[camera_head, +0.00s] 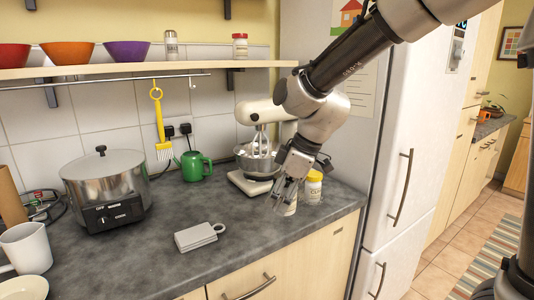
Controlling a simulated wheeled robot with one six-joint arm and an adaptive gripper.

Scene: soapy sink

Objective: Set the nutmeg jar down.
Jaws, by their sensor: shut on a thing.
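My gripper (285,198) points down over the right end of the grey counter. It is shut on a small pale jar (291,208), which I take to be the nutmeg jar; its label cannot be read. The fingers hide most of this jar. It is at or just above the counter top, and I cannot tell whether it touches. A second jar with a yellow lid and a label (313,188) stands upright on the counter just to the right of and behind the gripper.
A stand mixer (256,160) stands close behind and left of my gripper. The counter (250,243) is clear in front. The fridge (402,190) is at right.

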